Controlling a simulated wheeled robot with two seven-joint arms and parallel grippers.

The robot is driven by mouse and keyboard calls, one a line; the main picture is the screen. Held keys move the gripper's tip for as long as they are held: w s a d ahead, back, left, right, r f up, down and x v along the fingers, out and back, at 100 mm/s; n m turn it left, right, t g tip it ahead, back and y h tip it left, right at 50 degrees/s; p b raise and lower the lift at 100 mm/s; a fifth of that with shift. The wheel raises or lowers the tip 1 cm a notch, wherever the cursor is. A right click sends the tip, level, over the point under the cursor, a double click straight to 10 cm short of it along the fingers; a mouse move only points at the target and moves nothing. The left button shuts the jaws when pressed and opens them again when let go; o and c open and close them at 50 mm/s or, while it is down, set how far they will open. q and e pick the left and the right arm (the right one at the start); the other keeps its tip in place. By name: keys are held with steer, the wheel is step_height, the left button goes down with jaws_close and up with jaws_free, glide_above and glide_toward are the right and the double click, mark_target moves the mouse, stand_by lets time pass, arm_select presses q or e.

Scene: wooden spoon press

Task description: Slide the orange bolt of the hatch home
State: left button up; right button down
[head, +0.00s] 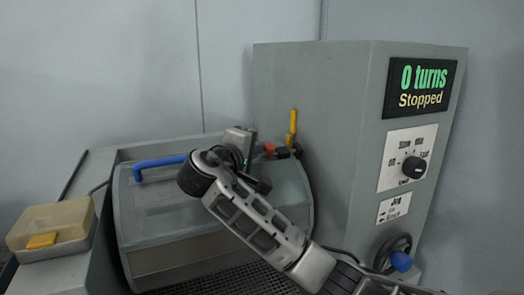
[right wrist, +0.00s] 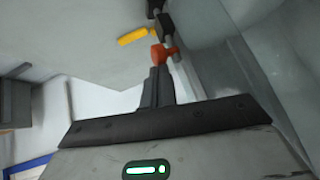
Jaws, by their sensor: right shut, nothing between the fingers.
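The orange bolt knob (head: 270,148) sits on a dark rod at the top right of the grey hatch (head: 150,205), near the tall cabinet. It also shows in the right wrist view (right wrist: 161,53), on a rod running up to a dark block (right wrist: 166,24). My right gripper (right wrist: 157,74) is shut and empty, its fingertips right at the orange knob. I cannot tell whether they touch it. In the head view my right wrist hides most of the gripper and part of the hatch top. My left gripper is not in view.
A blue handle (head: 161,163) is on the hatch's left. A yellow lever (head: 293,124) stands beyond the bolt. The cabinet (head: 310,100) has a display reading "0 turns Stopped", a black knob (head: 414,167) and a handwheel (head: 393,252). A box with a yellow block (head: 42,240) stands left.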

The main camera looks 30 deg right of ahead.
steer(key=shift+d, duration=0.2)
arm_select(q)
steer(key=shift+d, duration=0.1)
arm_select(e)
steer(key=a, duration=0.3)
steer(key=w+a+r, duration=0.1)
steer(key=shift+a, duration=0.35)
arm_select(q)
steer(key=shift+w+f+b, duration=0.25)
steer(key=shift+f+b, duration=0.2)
steer(key=shift+b, duration=0.65)
arm_select(e)
steer(key=v, duration=0.9)
steer(key=shift+s+a, duration=0.25)
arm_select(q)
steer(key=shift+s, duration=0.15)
arm_select(e)
steer(key=shift+f, duration=0.15)
